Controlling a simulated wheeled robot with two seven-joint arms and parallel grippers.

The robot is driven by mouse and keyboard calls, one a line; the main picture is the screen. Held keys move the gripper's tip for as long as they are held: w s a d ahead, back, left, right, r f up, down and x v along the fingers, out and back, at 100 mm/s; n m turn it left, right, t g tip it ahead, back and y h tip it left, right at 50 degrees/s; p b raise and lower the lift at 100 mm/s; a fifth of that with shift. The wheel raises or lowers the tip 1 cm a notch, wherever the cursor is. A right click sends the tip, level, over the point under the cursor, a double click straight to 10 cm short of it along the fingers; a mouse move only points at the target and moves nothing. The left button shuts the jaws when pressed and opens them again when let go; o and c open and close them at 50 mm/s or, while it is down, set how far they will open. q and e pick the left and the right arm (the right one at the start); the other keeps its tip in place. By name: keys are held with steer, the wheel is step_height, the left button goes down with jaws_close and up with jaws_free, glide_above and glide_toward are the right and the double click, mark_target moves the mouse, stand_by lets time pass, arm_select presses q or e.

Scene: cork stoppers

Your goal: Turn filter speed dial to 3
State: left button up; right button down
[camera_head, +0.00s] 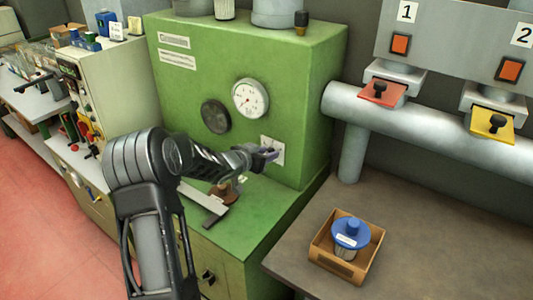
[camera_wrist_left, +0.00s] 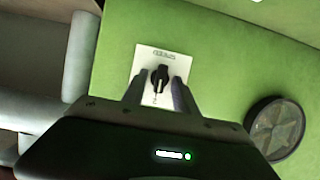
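The filter speed dial is a black knob (camera_wrist_left: 159,78) on a white plate (camera_wrist_left: 172,60) on the front of the green machine (camera_head: 205,65). In the head view the plate (camera_head: 279,150) shows at the machine's lower right, partly behind my left gripper (camera_head: 270,154). In the left wrist view my left gripper (camera_wrist_left: 160,88) points at the plate, with its two fingers apart on either side of the knob. A gap shows between the knob and each finger. Which number the dial points to is too small to read. My right gripper is in neither view.
A white gauge (camera_head: 250,98) and a dark round vent (camera_head: 215,116) sit above the dial. A cardboard box (camera_head: 322,257) with a blue-lidded jar (camera_head: 350,232) stands on the right table. A grey pipe (camera_head: 430,118) with red (camera_head: 383,93) and yellow slide plates (camera_head: 491,124) runs at the right.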

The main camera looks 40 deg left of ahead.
arm_select(q)
steer(key=shift+c, duration=0.5)
jaws_close()
steer(key=m+y+b, duration=0.1)
steer(key=m+b, duration=0.2)
steer(key=b, duration=0.9)
steer(key=m+y+b, duration=0.2)
steer(key=b, duration=1.1)
steer(key=d+m+t+y+b, duration=0.1)
steer(key=m+y+b, duration=0.1)
steer(key=b, duration=1.1)
steer(key=shift+f+m, duration=0.35)
steer(key=shift+m, duration=0.45)
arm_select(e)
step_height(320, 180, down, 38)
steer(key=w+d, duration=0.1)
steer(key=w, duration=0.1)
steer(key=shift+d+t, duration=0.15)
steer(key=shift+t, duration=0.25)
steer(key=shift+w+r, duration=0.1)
